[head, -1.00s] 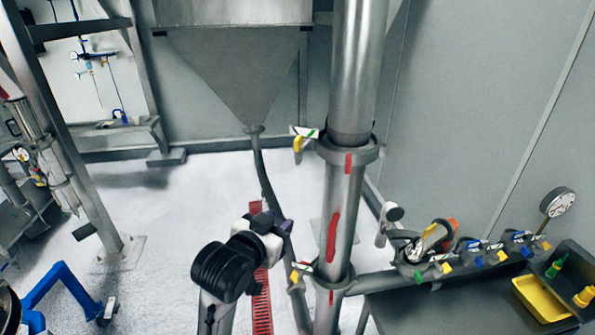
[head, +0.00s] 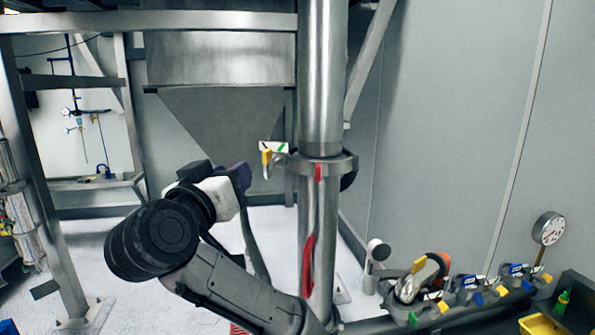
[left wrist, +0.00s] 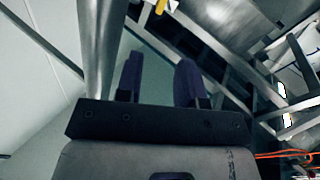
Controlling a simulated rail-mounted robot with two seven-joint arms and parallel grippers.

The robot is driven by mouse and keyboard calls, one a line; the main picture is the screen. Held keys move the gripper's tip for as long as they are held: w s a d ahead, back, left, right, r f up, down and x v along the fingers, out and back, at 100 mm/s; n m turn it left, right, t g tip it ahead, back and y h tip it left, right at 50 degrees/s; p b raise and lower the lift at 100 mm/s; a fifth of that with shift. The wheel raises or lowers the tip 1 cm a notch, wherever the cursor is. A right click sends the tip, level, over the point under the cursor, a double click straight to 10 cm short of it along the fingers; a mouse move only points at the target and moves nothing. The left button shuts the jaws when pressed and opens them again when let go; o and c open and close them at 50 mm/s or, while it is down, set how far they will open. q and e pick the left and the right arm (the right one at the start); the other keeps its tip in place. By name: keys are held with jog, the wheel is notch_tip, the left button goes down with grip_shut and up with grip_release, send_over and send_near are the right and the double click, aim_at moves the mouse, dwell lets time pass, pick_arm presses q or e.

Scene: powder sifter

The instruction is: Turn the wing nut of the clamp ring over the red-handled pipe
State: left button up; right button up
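The vertical steel pipe (head: 327,215) carries a long red handle (head: 309,262). A clamp ring (head: 335,165) circles the pipe above the handle. A yellow wing nut (head: 266,157) sits on the ring's left side, beside a white tag with a green mark (head: 274,147). My left gripper (head: 242,178) is a little left of and below the wing nut, apart from it, with its fingers partly hidden. In the left wrist view my left gripper (left wrist: 160,75) has its two purple fingers spread with nothing between. A yellow part, probably the wing nut (left wrist: 161,6), shows at that view's top edge. My right gripper is not in view.
A steel hopper (head: 225,110) hangs behind my left gripper. A steel frame beam (head: 150,22) crosses above. Lower right are a row of coloured-handled valves (head: 470,288), a gauge (head: 549,229) and a yellow tray (head: 543,325). The wall right of the pipe is bare.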

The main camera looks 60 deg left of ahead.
aim_at(265, 164)
pick_arm(q)
jog(key=w+a+m+p, duration=0.1)
jog(key=w+p, duration=0.1)
jog(key=p, duration=0.3)
jog(key=w+a+p, duration=0.2)
jog(key=p, duration=0.3)
jog(key=w+a+f+m+h+p, duration=0.1)
jog(key=w+p, duration=0.1)
jog(key=p, duration=0.4)
jog(key=shift+w+a+m+g, duration=0.3)
jog(key=shift+w+a, duration=0.05)
jog(key=shift+w, duration=0.05)
jog(key=x, duration=0.3)
jog(key=shift+w+a+f, duration=0.15)
jog(key=shift+f, duration=0.05)
jog(key=shift+x, duration=1.05)
jog(key=shift+f, duration=0.1)
grip_shut()
